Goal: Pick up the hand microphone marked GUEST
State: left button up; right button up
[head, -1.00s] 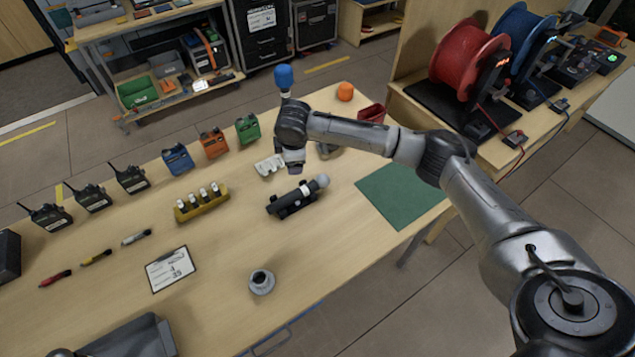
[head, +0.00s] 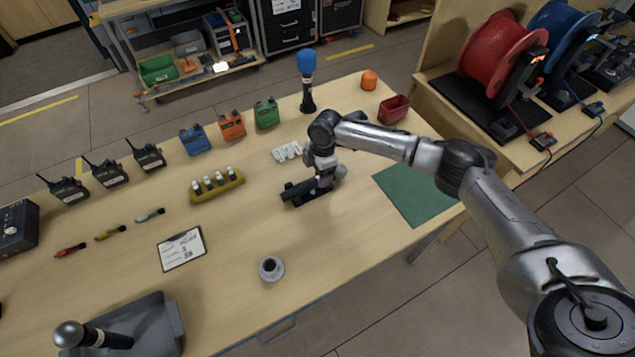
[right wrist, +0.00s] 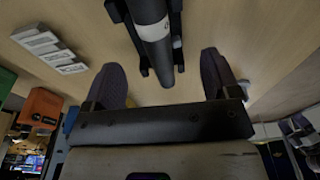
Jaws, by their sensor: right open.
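A black hand microphone with a grey ball head lies in a dark cradle (head: 293,197) on the table. My right gripper (head: 325,186) is over this microphone and hides part of it. In the right wrist view, the dark handle (right wrist: 153,38) with a white band reaches down between the two open fingers (right wrist: 160,85), with gaps on both sides. A blue-topped microphone (head: 307,66) stands upright at the table's back edge. Another with a grey ball head (head: 88,336) lies in a grey tray (head: 160,322) at lower left. No GUEST marking is readable. My left gripper is out of view.
White pieces (head: 287,152) lie just behind the cradle, and a yellow holder (head: 216,185) stands to its left. A green mat (head: 416,194), red bin (head: 394,108) and orange object (head: 369,80) are to the right. A clipboard (head: 181,249) and grey round item (head: 271,268) lie in front.

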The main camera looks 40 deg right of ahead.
aim_at(317, 181)
jog(key=shift+a+f+b, duration=0.2)
jog(key=shift+f+b, duration=0.05)
jog(key=shift+f, duration=1.35)
jog(key=shift+a+f+b, duration=0.15)
jog(key=shift+f+b, duration=0.1)
jog(key=shift+f, duration=1.3)
